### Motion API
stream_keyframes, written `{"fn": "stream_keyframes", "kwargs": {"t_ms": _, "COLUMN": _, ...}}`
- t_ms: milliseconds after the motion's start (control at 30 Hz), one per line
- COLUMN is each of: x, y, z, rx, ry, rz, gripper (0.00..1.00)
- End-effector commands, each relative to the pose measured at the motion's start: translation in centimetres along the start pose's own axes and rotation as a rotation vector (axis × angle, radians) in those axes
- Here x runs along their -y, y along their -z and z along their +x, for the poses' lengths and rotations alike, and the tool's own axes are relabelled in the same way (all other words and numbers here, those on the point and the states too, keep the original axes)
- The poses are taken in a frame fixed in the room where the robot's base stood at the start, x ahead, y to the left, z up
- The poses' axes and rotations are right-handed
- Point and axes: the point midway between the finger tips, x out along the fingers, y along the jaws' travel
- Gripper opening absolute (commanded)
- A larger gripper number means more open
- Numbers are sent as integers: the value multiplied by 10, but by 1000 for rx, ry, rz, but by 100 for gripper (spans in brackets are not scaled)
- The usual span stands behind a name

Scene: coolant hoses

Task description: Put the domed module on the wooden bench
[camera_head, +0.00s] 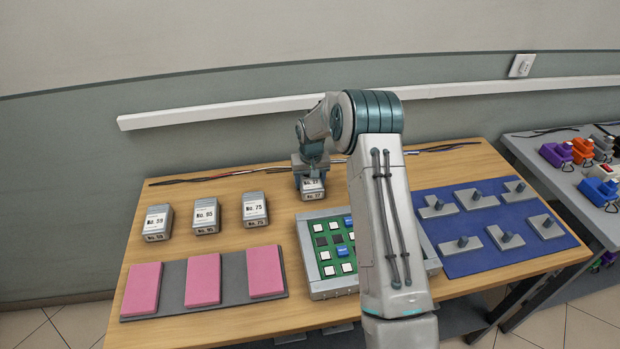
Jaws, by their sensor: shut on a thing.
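My gripper (312,176) points down at the back middle of the wooden bench (215,240) and is shut on a grey module with a white number label (313,188). The fingers cover the module's top, so I cannot tell whether it is domed. It is upright, just behind the green circuit board; I cannot tell whether it touches the bench top. Three similar grey labelled modules stand on the bench to the left: No. 59 (158,222), No. 95 (206,216) and No. 75 (255,209).
A grey-framed green board (325,254) lies partly behind my arm. Pink pads (203,281) on a dark mat lie front left. A blue mat (490,259) with several grey fittings lies right. Cables run along the back. A grey table (558,178) with coloured parts stands far right.

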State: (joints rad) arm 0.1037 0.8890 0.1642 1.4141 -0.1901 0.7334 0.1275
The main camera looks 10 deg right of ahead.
Motion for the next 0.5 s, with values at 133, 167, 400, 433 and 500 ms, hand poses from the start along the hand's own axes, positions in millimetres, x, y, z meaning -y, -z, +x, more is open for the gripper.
{"fn": "stream_keyframes", "kwargs": {"t_ms": 133, "x": 0, "y": 1, "z": -2, "rx": -4, "ry": 0, "rz": 0, "gripper": 24}}
{"fn": "stream_keyframes", "kwargs": {"t_ms": 167, "x": 0, "y": 1, "z": -2, "rx": -4, "ry": 0, "rz": 0, "gripper": 24}}
{"fn": "stream_keyframes", "kwargs": {"t_ms": 400, "x": 0, "y": 0, "z": 2, "rx": -1, "ry": 0, "rz": 0, "gripper": 83}}
{"fn": "stream_keyframes", "kwargs": {"t_ms": 433, "x": 0, "y": 0, "z": 2, "rx": -1, "ry": 0, "rz": 0, "gripper": 83}}
{"fn": "stream_keyframes", "kwargs": {"t_ms": 500, "x": 0, "y": 0, "z": 2, "rx": -1, "ry": 0, "rz": 0, "gripper": 83}}
